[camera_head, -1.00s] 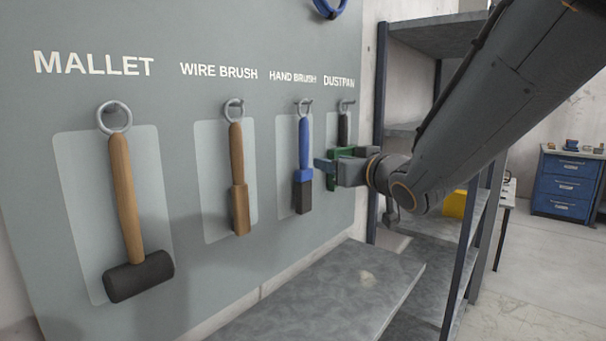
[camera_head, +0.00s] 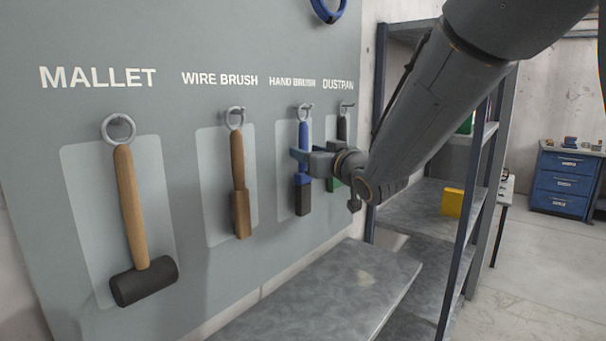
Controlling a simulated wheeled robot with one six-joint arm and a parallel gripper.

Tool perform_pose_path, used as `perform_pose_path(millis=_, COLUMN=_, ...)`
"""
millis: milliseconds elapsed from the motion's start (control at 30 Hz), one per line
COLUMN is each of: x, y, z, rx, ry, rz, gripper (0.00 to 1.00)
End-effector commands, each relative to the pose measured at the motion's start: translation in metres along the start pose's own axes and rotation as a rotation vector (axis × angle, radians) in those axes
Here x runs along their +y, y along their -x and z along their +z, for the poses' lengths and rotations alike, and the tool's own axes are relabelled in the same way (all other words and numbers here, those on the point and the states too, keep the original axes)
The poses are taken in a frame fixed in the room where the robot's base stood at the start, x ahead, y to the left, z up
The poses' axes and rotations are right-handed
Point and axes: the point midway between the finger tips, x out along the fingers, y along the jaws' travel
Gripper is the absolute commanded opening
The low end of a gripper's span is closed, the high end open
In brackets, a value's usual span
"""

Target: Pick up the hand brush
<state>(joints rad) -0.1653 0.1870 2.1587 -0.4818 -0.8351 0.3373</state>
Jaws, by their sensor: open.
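The hand brush (camera_head: 303,178) has a blue handle and a dark lower block. It hangs by a ring from a hook on the grey tool board, under the label HAND BRUSH. My gripper (camera_head: 299,156) is open at the middle of the blue handle, with a finger showing on the handle's left side. The gripper hides part of the handle, and I cannot tell whether the fingers touch it.
The dustpan (camera_head: 342,127) hangs close to the right, partly behind my gripper. The wire brush (camera_head: 238,185) and mallet (camera_head: 137,220) hang to the left. A grey bench top (camera_head: 340,290) lies below, and a metal shelf rack (camera_head: 440,205) stands to the right.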

Motion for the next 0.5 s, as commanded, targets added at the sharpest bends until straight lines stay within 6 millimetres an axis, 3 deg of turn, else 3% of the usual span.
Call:
perform_pose_path(millis=267, x=0.0001, y=-0.0022, z=0.0002, rx=0.000, ry=0.000, rz=0.000, gripper=0.41)
perform_pose_path(millis=500, x=0.0002, y=-0.0020, z=0.0002, rx=0.000, ry=0.000, rz=0.000, gripper=0.01)
